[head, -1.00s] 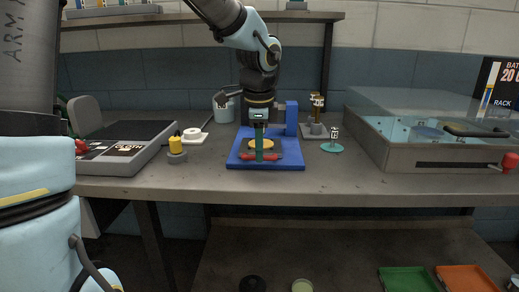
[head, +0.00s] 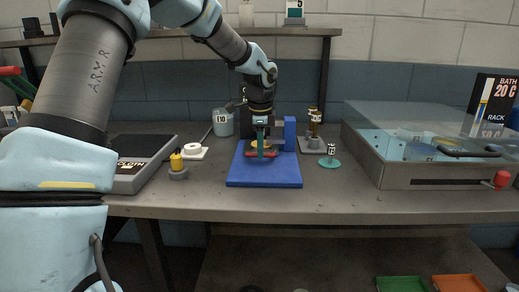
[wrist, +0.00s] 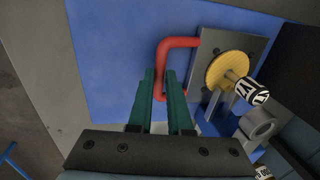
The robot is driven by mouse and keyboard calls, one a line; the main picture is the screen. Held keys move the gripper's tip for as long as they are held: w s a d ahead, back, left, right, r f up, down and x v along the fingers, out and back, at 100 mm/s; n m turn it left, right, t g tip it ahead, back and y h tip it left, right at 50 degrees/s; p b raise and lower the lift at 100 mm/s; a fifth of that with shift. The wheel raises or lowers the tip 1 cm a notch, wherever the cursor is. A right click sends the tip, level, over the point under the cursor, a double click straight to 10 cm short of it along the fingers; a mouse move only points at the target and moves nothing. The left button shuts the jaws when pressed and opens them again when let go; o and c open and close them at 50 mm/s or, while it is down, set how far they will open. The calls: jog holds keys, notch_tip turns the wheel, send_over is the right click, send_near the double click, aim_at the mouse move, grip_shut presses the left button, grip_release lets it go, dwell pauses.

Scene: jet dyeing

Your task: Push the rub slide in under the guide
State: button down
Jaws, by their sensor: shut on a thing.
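The rub slide is a grey plate (wrist: 207,42) with a red U-shaped handle (head: 247,154) and a yellow disc (head: 256,143) over it. It lies on a blue base (head: 263,178), well back from the base's front edge. The handle (wrist: 180,42) and the disc (wrist: 217,68) also show in the wrist view. My gripper (head: 261,151) has green fingers, shut on the handle's crossbar from above; its fingers also show in the wrist view (wrist: 160,84). A blue upright (head: 290,133) stands at the base's back right. My arm hides part of the guide area, so I cannot tell how far under the slide reaches.
A yellow-topped weight (head: 177,163) and a white roll (head: 193,150) stand left of the base. A teal disc with a labelled peg (head: 330,161) and a glass-lidded bath (head: 430,176) are on the right. The bench front before the base is clear.

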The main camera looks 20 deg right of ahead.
jog(key=shift+w+d+r, duration=0.15)
jog(key=shift+w+d, duration=0.2)
jog(key=shift+w, duration=0.4)
jog(key=c, duration=0.8)
grip_release()
jog(key=shift+c, duration=0.2)
notch_tip(320, 180, up, 10)
jog(key=s+b, duration=0.1)
jog(key=shift+s+a+r, duration=0.2)
jog(key=shift+s+a, duration=0.2)
